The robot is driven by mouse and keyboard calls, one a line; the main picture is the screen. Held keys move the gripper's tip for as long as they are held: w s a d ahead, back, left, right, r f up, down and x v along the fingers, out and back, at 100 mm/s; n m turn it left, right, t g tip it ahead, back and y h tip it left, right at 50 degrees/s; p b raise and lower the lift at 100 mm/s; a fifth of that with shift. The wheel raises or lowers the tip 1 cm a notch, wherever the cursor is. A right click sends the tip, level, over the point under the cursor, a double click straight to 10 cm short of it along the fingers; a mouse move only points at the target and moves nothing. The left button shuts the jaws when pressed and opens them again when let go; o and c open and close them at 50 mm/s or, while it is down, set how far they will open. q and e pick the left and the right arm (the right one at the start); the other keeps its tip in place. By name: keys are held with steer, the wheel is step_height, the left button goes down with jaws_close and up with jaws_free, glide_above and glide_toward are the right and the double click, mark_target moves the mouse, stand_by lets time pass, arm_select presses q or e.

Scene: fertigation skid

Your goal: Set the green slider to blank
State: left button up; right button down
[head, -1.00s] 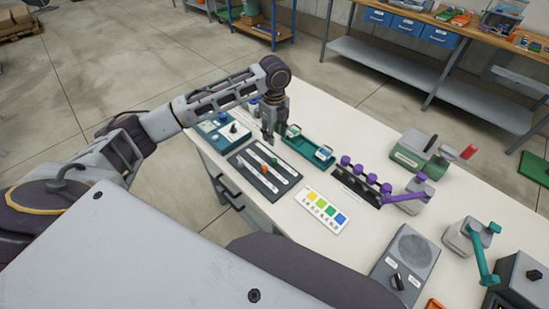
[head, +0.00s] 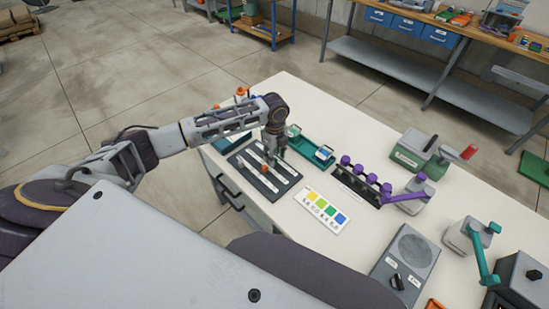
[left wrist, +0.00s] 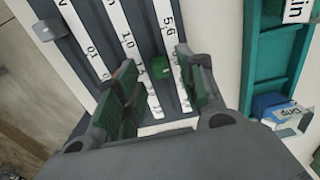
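The dark slider panel (head: 265,176) lies on the bench with white scale strips. The green slider (left wrist: 159,67) is a small green knob on the strip marked 5.6 in the left wrist view. My left gripper (left wrist: 160,68) is open, with one green-padded finger on each side of the green slider. I cannot tell whether either finger touches it. In the head view my left gripper (head: 273,152) is low over the far part of the panel and hides most of the green slider. The orange slider (head: 265,168) is close by and partly hidden by a finger in the wrist view.
A colour card (head: 323,210) lies right of the panel. A teal tray (head: 312,150) is just behind it, with a purple-knobbed lever row (head: 357,184) further right.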

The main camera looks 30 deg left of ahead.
arm_select(q)
steer(key=shift+f, duration=0.95)
jaws_close()
